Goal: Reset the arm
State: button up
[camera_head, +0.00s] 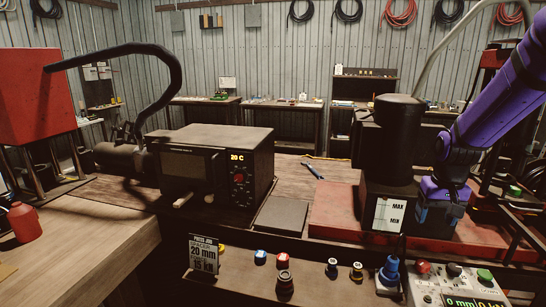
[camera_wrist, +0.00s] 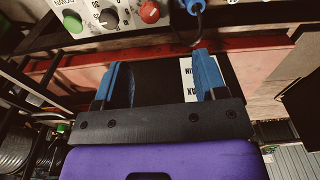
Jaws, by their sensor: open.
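My purple arm comes in from the upper right in the head view, and my gripper (camera_head: 438,217) points down at the right, in front of a dark machine body. In the wrist view, my gripper (camera_wrist: 164,88) shows two blue fingers spread apart with nothing between them. The dark machine (camera_head: 390,150) carries a white MAX/MIN label (camera_head: 388,214), which also shows partly behind the right finger in the wrist view (camera_wrist: 187,78). I cannot tell whether the fingers touch the machine.
A control panel (camera_head: 455,287) with knobs and displays stands at the lower right. An oven-like box (camera_head: 210,165) sits on the bench. A wooden table (camera_head: 80,245) is at left.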

jog(key=s+a+r+n+t, duration=0.1)
jog(key=s+a+r, duration=0.2)
jog(key=s+r, duration=0.25)
jog(key=s+a+r+t, duration=0.1)
jog(key=s+a+r, duration=0.2)
jog(key=s+r, duration=0.25)
jog(key=s+a+r+t, duration=0.1)
jog(key=s+a+r, duration=0.1)
jog(key=s, duration=0.4)
jog(key=s+a+r+n+t, duration=0.1)
jog(key=s+a+r, duration=0.1)
jog(key=s, duration=0.5)
jog(key=shift+a+r+n, duration=0.15)
jog(key=shift+r+n, duration=0.15)
jog(key=shift+r, duration=0.35)
